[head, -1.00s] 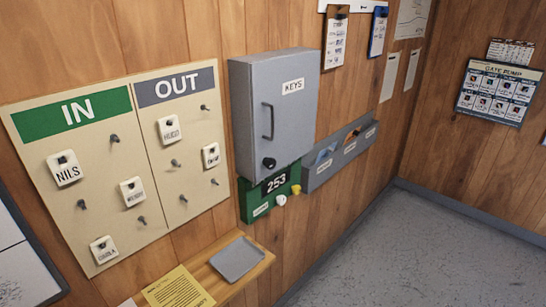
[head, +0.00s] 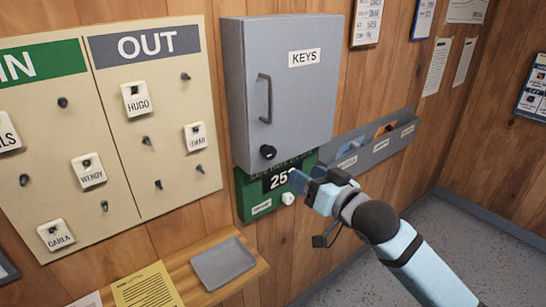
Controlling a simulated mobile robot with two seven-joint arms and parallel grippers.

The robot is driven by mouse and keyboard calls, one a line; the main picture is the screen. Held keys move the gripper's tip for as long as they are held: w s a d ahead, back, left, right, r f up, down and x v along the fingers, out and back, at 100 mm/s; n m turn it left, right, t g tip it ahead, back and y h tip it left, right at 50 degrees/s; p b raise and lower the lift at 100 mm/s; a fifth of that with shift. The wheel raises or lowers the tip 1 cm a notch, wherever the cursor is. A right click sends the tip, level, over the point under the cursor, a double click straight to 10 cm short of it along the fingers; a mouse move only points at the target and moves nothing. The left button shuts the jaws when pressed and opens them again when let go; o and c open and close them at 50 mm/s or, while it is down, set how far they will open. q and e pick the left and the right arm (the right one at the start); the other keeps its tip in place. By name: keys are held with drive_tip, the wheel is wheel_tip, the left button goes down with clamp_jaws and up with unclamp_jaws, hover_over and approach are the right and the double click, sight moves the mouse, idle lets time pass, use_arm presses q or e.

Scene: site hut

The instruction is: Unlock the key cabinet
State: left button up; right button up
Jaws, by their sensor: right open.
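The grey key cabinet (head: 295,95), labelled KEYS, hangs on the wood wall with its door shut. It has a vertical bar handle (head: 265,98) on the left of the door. A round black knob (head: 268,152) sits below the handle, near the door's lower edge. My right gripper (head: 305,182) is open and empty, below and to the right of the knob, apart from it. It hides part of the green counter box. My left gripper is not in view.
A green box (head: 244,198) with a number display and a white button (head: 288,198) is under the cabinet. A grey wall rack (head: 375,152) is at its right. An IN/OUT board (head: 125,150) hangs left. Below, a wooden shelf (head: 252,270) holds a grey tray (head: 223,287) and yellow paper (head: 145,287).

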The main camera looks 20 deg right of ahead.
sight(272, 154)
drive_tip(key=p+x, duration=0.1)
drive_tip(key=x, duration=1.1)
drive_tip(key=shift+w+a+p, duration=0.15)
drive_tip(key=shift+a+p, duration=0.05)
drive_tip(key=shift+p, duration=0.1)
drive_tip(key=c, duration=0.9)
